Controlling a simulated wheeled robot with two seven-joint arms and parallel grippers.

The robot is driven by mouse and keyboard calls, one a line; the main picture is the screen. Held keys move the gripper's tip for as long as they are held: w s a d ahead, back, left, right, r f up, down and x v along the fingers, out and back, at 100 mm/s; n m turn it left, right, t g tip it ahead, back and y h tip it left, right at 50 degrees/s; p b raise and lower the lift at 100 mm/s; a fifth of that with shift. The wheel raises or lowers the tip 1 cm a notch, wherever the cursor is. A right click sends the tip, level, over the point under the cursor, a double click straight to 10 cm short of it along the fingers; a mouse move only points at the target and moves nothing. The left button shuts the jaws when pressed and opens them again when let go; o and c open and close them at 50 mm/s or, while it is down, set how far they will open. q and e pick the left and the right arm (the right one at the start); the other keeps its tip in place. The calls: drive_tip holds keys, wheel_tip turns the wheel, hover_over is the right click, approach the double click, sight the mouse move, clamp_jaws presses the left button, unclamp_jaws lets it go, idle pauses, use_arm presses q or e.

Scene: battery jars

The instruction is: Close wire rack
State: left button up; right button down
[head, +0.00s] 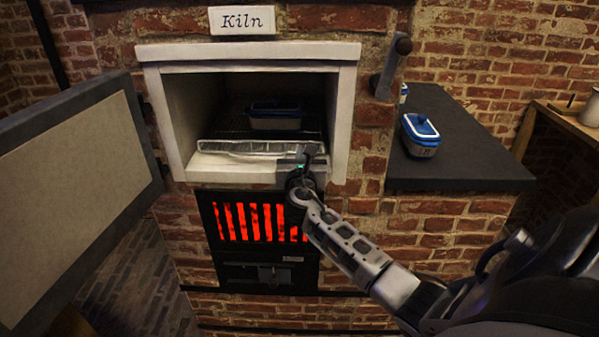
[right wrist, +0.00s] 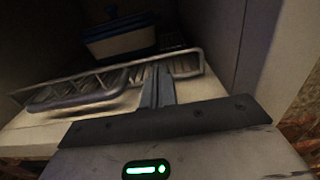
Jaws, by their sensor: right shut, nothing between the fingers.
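The wire rack (head: 262,147) sits in the kiln opening, its front edge near the white sill. Its front rail and handle also show in the right wrist view (right wrist: 80,96). A white container with a blue rim (head: 275,117) stands on the rack, deeper inside the kiln. My right gripper (head: 303,160) is shut and empty at the right part of the rack's front. In the right wrist view its fingers (right wrist: 157,85) reach to the front rail; whether they touch it I cannot tell. My left gripper is not in view.
The kiln door (head: 75,175) stands swung open at the left. The white frame's right post (head: 343,125) is close beside my right gripper. A dark counter (head: 455,165) at the right holds another blue-lidded container (head: 420,135). A red-glowing grate (head: 250,222) lies below the opening.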

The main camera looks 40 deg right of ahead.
drive_tip(key=shift+s+d+r, duration=0.1)
drive_tip(key=shift+s+r, duration=0.1)
drive_tip(key=shift+r, duration=0.1)
drive_tip(key=p+v, duration=0.2)
drive_tip(key=v, duration=0.1)
drive_tip(key=shift+a, duration=0.25)
drive_tip(key=v, duration=1)
drive_tip(key=shift+a+f, duration=0.3)
drive_tip(key=shift+s, duration=0.1)
drive_tip(key=s+a+f+m+g+y, duration=0.1)
drive_tip(key=s+a+f+m+y, duration=0.35)
drive_tip(key=f, duration=0.25)
drive_tip(key=s+a+f+m+g+y, duration=0.1)
drive_tip(key=s+a+f+m+y, duration=0.25)
drive_tip(key=a+f+m, duration=0.3)
drive_tip(key=s+a+f+m+g+y, duration=0.1)
drive_tip(key=s+a+f+m+y, duration=0.3)
drive_tip(key=s+a+m, duration=0.5)
drive_tip(key=a+m+y, duration=0.1)
drive_tip(key=m+y, duration=0.1)
drive_tip(key=m, duration=0.3)
drive_tip(key=shift+a+y, duration=0.4)
